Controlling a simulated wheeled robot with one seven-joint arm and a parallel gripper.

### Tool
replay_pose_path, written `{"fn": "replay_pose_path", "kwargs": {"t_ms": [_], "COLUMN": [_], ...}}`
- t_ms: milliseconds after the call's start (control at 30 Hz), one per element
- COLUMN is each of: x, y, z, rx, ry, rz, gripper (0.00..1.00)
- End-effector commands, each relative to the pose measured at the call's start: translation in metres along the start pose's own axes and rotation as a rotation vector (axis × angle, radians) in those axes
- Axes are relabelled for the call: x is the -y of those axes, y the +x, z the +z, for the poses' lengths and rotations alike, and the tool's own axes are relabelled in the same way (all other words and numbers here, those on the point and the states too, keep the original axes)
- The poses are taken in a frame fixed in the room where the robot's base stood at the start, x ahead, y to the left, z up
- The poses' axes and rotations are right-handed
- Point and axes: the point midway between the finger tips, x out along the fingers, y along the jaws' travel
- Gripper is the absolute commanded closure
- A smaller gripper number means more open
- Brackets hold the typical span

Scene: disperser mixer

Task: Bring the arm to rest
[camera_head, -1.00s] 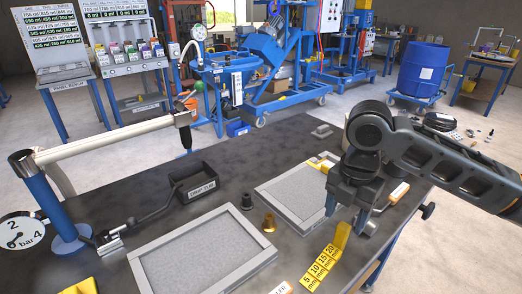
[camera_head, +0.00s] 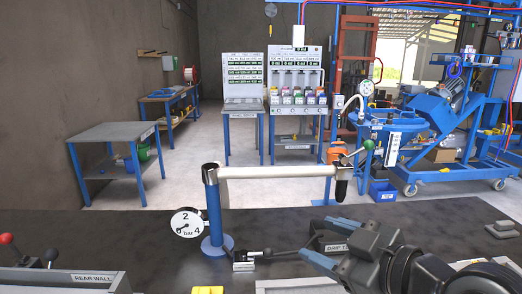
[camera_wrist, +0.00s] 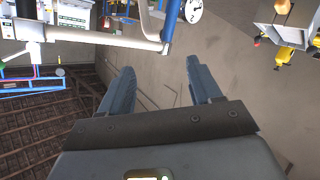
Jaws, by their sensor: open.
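My arm reaches in from the lower right of the head view. My gripper (camera_head: 323,240) is open, with its two bluish fingers pointing left and away over the dark bench (camera_head: 130,225). In the wrist view my gripper (camera_wrist: 158,66) shows its fingers spread apart with nothing between them. The fingers appear in front of the black drip tray (camera_head: 335,247) in the head view and partly hide it. I cannot tell whether they touch it.
A blue post (camera_head: 213,210) with a white horizontal arm (camera_head: 275,172) stands left of my gripper. A pressure gauge (camera_head: 186,223) sits beside the post. A box labelled rear wall (camera_head: 92,280) is at the lower left. The bench's left middle is clear.

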Motion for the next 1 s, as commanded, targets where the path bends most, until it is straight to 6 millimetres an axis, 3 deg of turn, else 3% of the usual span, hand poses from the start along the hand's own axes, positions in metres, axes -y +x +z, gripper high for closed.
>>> {"fn": "replay_pose_path", "kwargs": {"t_ms": [100,233,467,767,1000], "x": [0.016,0.031,0.073,0.144,0.193], "y": [0.002,-0.005,-0.034,-0.109,-0.199], "z": [-0.009,-0.004,0.03,0.094,0.132], "rx": [-0.079,-0.13,-0.142,-0.052,0.046], "ry": [0.168,0.339,0.595,0.774,0.762], "rz": [0.09,0.191,0.357,0.54,0.626], "gripper": [0.36,0.36,0.36,0.36,0.36]}}
